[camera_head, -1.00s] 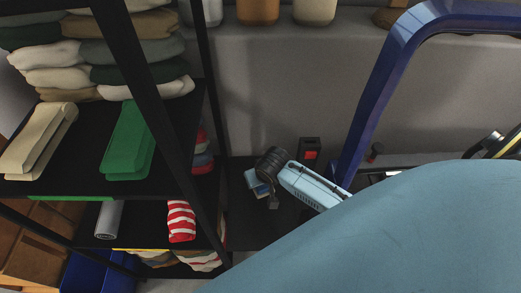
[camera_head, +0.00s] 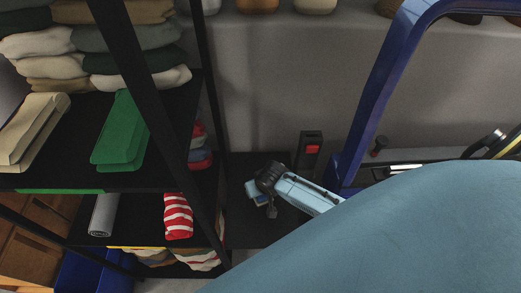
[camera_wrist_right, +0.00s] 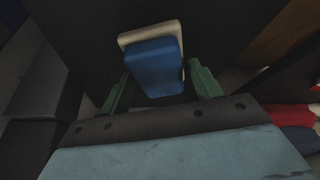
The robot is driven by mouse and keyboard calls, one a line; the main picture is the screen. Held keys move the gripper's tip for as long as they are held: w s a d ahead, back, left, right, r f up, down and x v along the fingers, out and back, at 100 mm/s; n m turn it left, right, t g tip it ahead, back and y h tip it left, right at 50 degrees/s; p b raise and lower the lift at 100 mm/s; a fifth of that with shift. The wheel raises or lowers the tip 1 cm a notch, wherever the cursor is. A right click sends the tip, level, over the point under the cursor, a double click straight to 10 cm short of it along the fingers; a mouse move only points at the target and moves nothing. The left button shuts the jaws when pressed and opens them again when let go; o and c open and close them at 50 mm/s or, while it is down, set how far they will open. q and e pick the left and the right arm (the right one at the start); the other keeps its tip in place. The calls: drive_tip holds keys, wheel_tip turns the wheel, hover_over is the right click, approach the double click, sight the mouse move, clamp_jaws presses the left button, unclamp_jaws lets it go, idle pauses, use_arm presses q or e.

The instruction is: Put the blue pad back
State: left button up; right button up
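The blue pad (camera_wrist_right: 154,68) shows in the right wrist view, with a beige layer behind its upper edge. In the head view the pad (camera_head: 256,190) is small and partly covered by my right gripper (camera_head: 266,204), which reaches in from the right over a dark surface. Whether the pad touches that surface cannot be told. My left gripper is not in view.
A black shelf rack (camera_head: 160,170) stands at left with folded towels, a green cloth (camera_head: 122,132) and a red-striped cloth (camera_head: 178,216). A dark blue frame (camera_head: 366,110) rises at right. A black block with a red part (camera_head: 312,150) stands behind my gripper. A large teal surface hides the lower right.

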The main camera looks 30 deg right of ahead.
drive_tip(key=shift+o, duration=1.2)
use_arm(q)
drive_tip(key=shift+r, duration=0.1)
use_arm(e)
drive_tip(key=shift+r, duration=0.15)
drive_tip(key=shift+s+r, duration=0.15)
drive_tip(key=shift+r, duration=0.2)
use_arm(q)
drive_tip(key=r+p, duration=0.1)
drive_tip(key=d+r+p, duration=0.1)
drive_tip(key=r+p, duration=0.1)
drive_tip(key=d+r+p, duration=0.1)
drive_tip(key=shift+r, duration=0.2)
use_arm(e)
drive_tip(key=v, duration=1.1)
